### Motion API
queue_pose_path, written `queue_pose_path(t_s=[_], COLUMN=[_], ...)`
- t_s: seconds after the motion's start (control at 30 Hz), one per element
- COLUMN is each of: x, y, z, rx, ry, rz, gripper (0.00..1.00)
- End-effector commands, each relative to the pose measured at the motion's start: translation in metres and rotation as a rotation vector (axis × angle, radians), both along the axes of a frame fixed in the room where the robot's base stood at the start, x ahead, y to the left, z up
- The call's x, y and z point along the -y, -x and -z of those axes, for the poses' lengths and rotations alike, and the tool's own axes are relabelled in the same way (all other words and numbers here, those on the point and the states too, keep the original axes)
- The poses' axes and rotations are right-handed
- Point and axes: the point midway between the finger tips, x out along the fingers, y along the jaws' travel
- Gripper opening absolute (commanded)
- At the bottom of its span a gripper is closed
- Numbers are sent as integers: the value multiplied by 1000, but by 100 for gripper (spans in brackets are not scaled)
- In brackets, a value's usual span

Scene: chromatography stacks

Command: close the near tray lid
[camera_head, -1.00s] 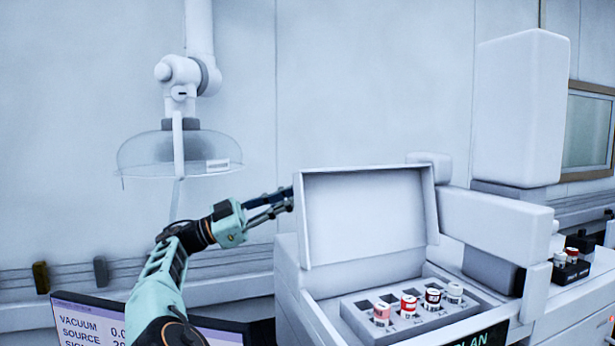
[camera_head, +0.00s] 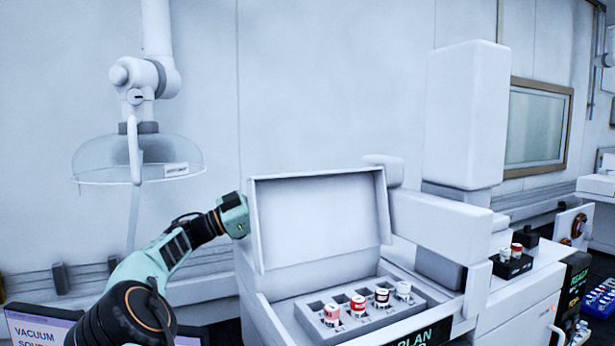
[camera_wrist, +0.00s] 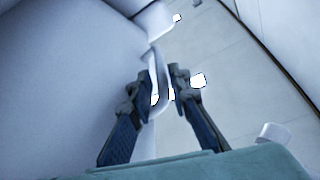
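The near tray lid (camera_head: 320,215) stands upright and open at the back of the white instrument's tray, its hollow inner side facing me. Below it is a grey vial rack (camera_head: 345,328) with several capped vials. In the head view my gripper's green body is at the lid's left edge, and its fingers are hidden behind the lid. In the wrist view my gripper (camera_wrist: 160,86) has its two fingers apart, with a thin curved pale piece showing between them. A broad pale surface, likely the lid's back, fills the left. Contact cannot be told.
A white arm-like housing (camera_head: 440,222) and a tall white block (camera_head: 465,115) stand right of the lid. A clear hood (camera_head: 138,160) hangs at the left above my arm. A monitor (camera_head: 40,328) is at the lower left. A second dark vial rack (camera_head: 512,266) lies further right.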

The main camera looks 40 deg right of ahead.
Motion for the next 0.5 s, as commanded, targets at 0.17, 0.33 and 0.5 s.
queue_pose_path(t_s=[0.17, 0.33, 0.5], x=[25, 36, 38], y=[13, 17, 19], z=[-13, -16, -17], rx=[0, 0, 0], ry=[-1, 0, 1], rz=[2, -1, -1], gripper=[17, 17, 17])
